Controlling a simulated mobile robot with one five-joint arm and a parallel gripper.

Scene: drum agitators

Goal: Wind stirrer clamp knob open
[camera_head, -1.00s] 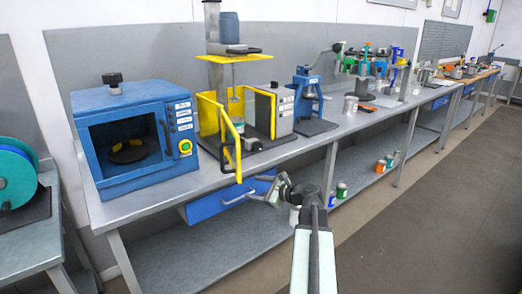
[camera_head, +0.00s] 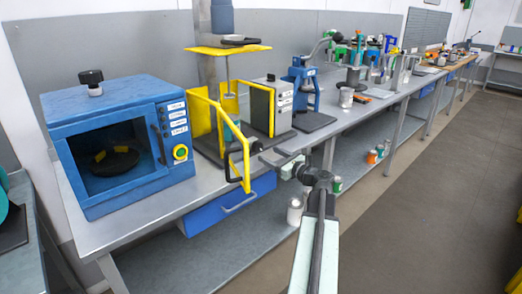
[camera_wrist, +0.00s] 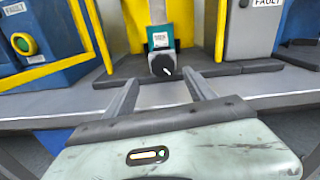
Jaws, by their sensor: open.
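A blue oven-like box (camera_head: 120,145) stands left of the agitator. A grey control box (camera_head: 258,108) is at its right, and a blue press (camera_head: 301,85) stands beyond. A blue drawer (camera_head: 230,203) hangs under the bench edge. The floor at right is clear.

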